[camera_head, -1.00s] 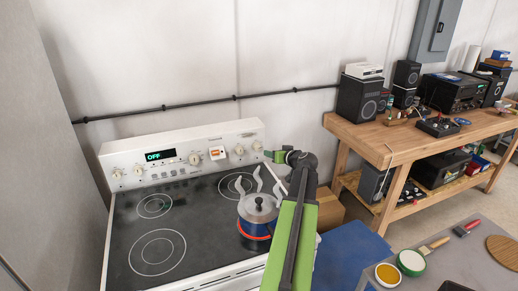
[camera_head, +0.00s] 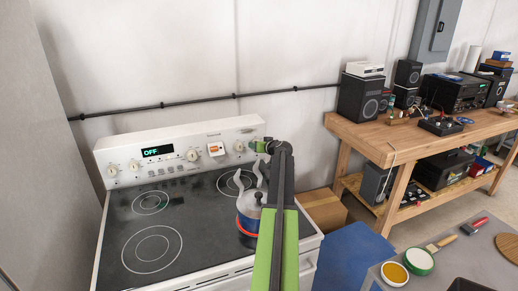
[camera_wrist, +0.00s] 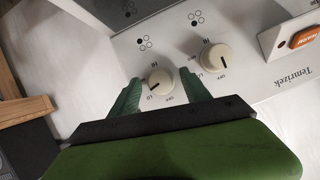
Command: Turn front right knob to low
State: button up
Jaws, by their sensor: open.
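The stove's back panel (camera_head: 182,151) carries several cream knobs and a display reading OFF. In the wrist view, the end knob (camera_wrist: 159,80) stands between the two green fingers of my gripper (camera_wrist: 163,92). The fingers are open on either side of it; whether they touch it I cannot tell. HI, LO and OFF are printed around it, and its dark pointer mark is on the lower left, towards LO. A neighbouring knob (camera_wrist: 216,57) is just right of it. In the head view my gripper (camera_head: 262,146) is at the panel's right end, hiding the end knob.
A wooden workbench (camera_head: 370,143) with speakers stands to the right. A cardboard box (camera_head: 325,210) is beside the stove. The left stovetop is clear.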

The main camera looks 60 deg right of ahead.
grip_shut()
jog(key=shift+a+n+g+h, duration=0.1)
jog(key=shift+n+g+h, duration=0.4)
jog(key=shift+n, duration=0.6)
grip_release()
